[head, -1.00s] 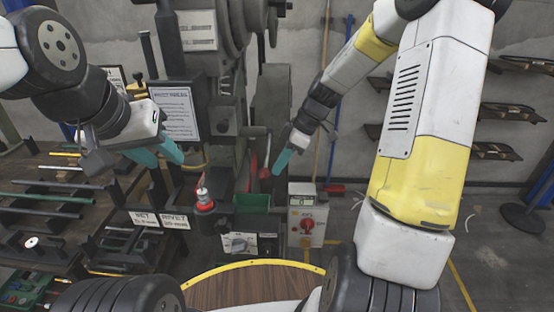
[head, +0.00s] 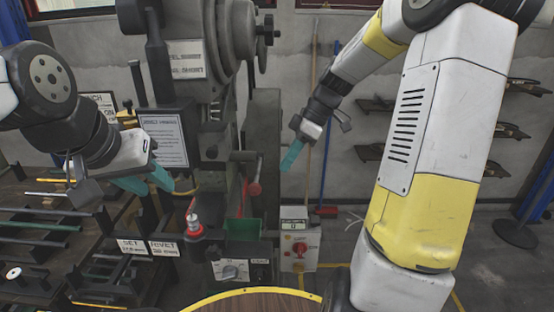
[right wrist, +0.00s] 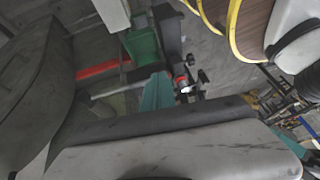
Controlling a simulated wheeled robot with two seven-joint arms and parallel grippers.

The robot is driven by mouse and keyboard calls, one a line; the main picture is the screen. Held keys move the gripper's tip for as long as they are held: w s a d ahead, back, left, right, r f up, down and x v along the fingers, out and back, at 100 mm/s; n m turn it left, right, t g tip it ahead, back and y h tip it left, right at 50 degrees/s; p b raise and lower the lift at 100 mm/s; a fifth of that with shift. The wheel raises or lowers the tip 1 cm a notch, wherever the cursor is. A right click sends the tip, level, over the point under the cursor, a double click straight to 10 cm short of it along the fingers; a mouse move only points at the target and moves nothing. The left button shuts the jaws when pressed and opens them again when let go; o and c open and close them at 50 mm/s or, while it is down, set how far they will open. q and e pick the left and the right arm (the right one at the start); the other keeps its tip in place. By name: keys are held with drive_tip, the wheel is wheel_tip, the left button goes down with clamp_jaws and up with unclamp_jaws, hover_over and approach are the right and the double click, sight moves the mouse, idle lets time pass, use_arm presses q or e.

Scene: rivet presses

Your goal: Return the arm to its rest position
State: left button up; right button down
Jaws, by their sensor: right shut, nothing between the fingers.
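My right gripper (head: 291,156) is shut and empty, its teal fingers pointing down in front of the wall, right of the grey press column. In the right wrist view its teal fingers (right wrist: 158,92) show near the middle. My right arm (head: 420,140), white and yellow, is bent and fills the right of the head view. My left gripper (head: 150,181) is at the left, its two teal fingers apart with nothing visible between them. It is in front of the bench, below a printed sheet (head: 163,140).
The grey rivet press (head: 222,45) stands in the middle. Below it are a red-based fixture (head: 193,228), a green bin (head: 243,230) and a control box with a red knob (head: 299,250). A rack (head: 40,230) of bars is left. Wall shelves (head: 515,130) are behind my right arm.

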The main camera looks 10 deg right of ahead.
idle(0.5)
drive_tip(key=s+r+m+t+h, duration=0.1)
drive_tip(key=s+r+m+t, duration=0.2)
drive_tip(key=s+m, duration=0.4)
drive_tip(key=s+r+m+t+h, duration=0.2)
drive_tip(key=s+r+m, duration=0.4)
drive_tip(key=s, duration=0.5)
drive_tip(key=shift+m+t+h, duration=0.3)
drive_tip(key=shift+m+t, duration=0.4)
drive_tip(key=shift+m, duration=0.2)
